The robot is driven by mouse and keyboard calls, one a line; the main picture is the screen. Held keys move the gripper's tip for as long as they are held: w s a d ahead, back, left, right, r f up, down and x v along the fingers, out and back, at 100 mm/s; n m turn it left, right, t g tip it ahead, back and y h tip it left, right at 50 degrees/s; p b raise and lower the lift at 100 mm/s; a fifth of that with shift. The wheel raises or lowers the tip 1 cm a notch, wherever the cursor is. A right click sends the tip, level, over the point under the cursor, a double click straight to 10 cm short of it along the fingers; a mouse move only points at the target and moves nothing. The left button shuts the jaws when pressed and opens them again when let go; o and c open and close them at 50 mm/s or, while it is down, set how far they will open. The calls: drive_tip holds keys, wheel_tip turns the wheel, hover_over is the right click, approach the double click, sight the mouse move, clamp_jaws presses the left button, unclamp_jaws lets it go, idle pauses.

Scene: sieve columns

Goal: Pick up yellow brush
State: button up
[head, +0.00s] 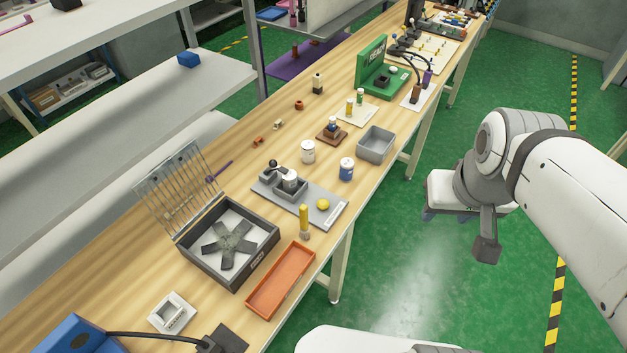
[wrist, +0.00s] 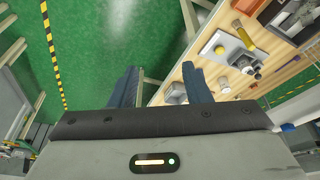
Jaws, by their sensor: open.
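The yellow brush (head: 304,220) stands upright on the wooden bench, between the grey plate and the orange tray, with its yellow handle up and a tan lower end. It also shows in the wrist view as a yellow stick (wrist: 242,34) at the upper right. My gripper (wrist: 160,82) is open and empty, its two dark blue fingers wide apart over the green floor. In the head view my arm's end is to the right of the bench, well apart from the brush, and the fingers are mostly hidden.
The grey plate (head: 328,216) with a round yellow knob (head: 323,204) lies close behind the brush. The orange tray (head: 281,279) is in front, and a dark fan box (head: 228,278) stands to the left. A blue-labelled jar (head: 346,169) and grey bin (head: 376,144) stand farther back.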

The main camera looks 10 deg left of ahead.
drive_tip(key=w+a+f+n+g+b, duration=0.1)
drive_tip(key=w+a+f+n+b, duration=0.1)
drive_tip(key=w+a+f+n, duration=0.35)
drive_tip(key=n+g+b, duration=0.2)
drive_tip(key=n+b, duration=0.3)
drive_tip(key=n, duration=2)
hover_over(304, 214)
drive_tip(key=f, duration=1.4)
drive_tip(key=shift+w+f, duration=0.15)
drive_tip(key=shift+w, duration=0.2)
drive_tip(key=f, duration=0.3)
drive_tip(key=f+p, duration=0.1)
drive_tip(key=f, duration=0.3)
drive_tip(key=shift+w+a+f, duration=0.2)
drive_tip(key=shift+f, duration=0.1)
drive_tip(key=shift+c, duration=0.2)
clamp_jaws()
